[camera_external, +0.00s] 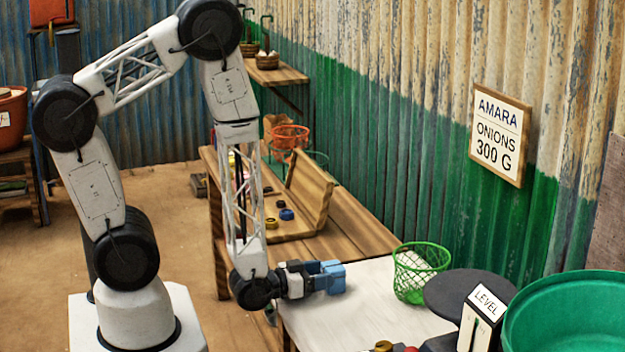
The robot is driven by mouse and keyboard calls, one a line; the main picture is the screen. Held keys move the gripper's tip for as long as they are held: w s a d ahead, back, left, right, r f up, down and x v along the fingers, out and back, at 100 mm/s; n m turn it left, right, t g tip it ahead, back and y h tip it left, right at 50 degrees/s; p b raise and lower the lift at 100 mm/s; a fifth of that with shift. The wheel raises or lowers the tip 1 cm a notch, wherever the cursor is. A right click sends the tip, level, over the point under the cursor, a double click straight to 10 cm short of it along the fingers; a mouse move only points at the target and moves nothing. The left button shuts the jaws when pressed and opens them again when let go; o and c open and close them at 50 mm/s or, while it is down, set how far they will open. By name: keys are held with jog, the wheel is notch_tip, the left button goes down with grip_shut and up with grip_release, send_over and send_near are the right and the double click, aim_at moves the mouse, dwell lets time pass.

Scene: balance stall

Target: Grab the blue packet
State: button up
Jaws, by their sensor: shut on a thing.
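My gripper (318,268) is at the end of my arm, low over the left part of the white table top. It is shut on the blue packet (333,279), a small light blue block-like shape at the jaws. The jaws hide part of the packet. I cannot tell from this view whether the packet touches the table top or is a little above it.
The white table top (370,312) is clear around the gripper. A green mesh basket (418,272) stands to the right, beside a dark round plate (470,293), a LEVEL box (482,318) and a large green tub (565,318). A wooden tray (310,195) with small weights stands behind.

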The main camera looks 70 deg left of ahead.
jog(key=shift+s+r, duration=0.1)
jog(key=shift+r, duration=0.05)
jog(key=shift+s+r, duration=0.7)
jog(key=shift+s, duration=0.1)
jog(key=s+r, duration=0.6)
jog(key=s, duration=0.6)
jog(key=shift+r, duration=0.15)
jog(key=shift+s, duration=0.1)
